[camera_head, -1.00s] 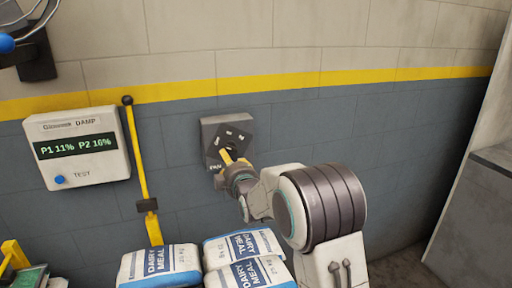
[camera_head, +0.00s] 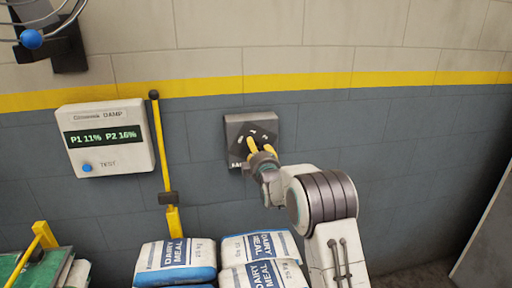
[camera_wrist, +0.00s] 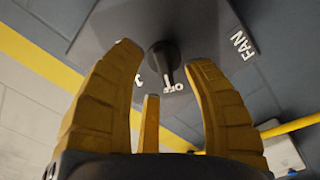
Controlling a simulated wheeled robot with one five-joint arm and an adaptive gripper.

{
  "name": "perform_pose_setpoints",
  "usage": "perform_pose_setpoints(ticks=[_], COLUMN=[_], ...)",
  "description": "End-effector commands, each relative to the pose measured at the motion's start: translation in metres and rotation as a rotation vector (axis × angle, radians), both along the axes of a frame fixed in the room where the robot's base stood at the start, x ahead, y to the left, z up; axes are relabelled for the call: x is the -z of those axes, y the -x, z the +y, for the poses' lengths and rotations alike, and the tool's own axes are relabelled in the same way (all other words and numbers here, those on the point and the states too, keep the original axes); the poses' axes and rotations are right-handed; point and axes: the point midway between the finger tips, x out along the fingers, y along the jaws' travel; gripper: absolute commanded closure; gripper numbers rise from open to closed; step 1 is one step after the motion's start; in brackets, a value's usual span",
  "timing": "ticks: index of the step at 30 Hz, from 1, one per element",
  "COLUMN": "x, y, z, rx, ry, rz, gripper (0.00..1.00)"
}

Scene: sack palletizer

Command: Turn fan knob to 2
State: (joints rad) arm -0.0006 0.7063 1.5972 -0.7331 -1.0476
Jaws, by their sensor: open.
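The fan panel (camera_head: 239,128) is a grey plate on the wall, marked FAN, with small labels around its middle. In the wrist view, the dark fan knob (camera_wrist: 164,58) sits on this plate (camera_wrist: 215,22), and its pointer end is by the OFF label (camera_wrist: 173,87). A partly hidden label shows to the left of the knob. My gripper (camera_head: 260,150) is open in front of the panel. In the wrist view, the yellow fingers of my gripper (camera_wrist: 162,60) stand on either side of the knob, with gaps; a third finger shows below it. I cannot tell whether any finger touches it.
A white damp meter (camera_head: 106,138) reading P1 11%, P2 16% hangs to the left. A yellow lever (camera_head: 160,150) stands between it and the panel. Dairy meal sacks (camera_head: 176,256) are stacked below. The wall right of the panel is clear.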

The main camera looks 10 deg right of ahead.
Motion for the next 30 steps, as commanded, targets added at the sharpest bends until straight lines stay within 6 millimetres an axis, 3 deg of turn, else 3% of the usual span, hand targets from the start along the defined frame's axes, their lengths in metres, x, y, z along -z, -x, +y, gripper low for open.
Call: perform_pose_setpoints(ticks=[17, 30], x=[0.0004, 0.0002], y=[-0.0092, -0.009], z=[0.0, 0.0], rx=[0.0, 0.0], ry=[0.0, 0.0], rz=[0.0, 0.0], gripper=[0.52, 0.91])
